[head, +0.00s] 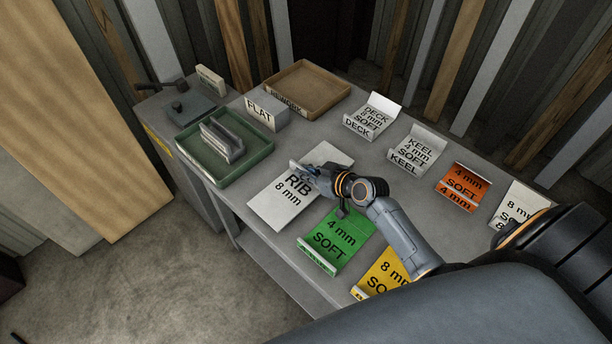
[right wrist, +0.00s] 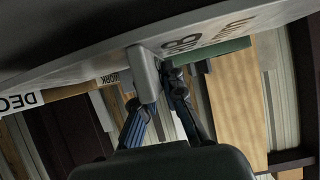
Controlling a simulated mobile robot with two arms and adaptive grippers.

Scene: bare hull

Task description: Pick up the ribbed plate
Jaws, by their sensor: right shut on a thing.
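The ribbed plate (head: 270,207) is a pale grey plate marked "RIB 8 mm", near the middle of the bench in the head view. My right gripper (head: 308,172) reaches over it from the right and is shut on its raised rib. In the right wrist view, the grey rib (right wrist: 146,76) stands between the fingertips of my right gripper (right wrist: 158,88), with the lettered face of the plate beside it. My arm and hand cover part of the plate in the head view. I cannot tell whether the plate is clear of the bench. My left gripper is not in view.
A green tray (head: 248,163) holding grey pieces lies left of the plate. A "FLAT" block (head: 268,112) and a brown "REWORK" tray (head: 338,105) stand behind. A green "4 mm SOFT" holder (head: 347,221) is close in front. Several other labelled holders line the right side.

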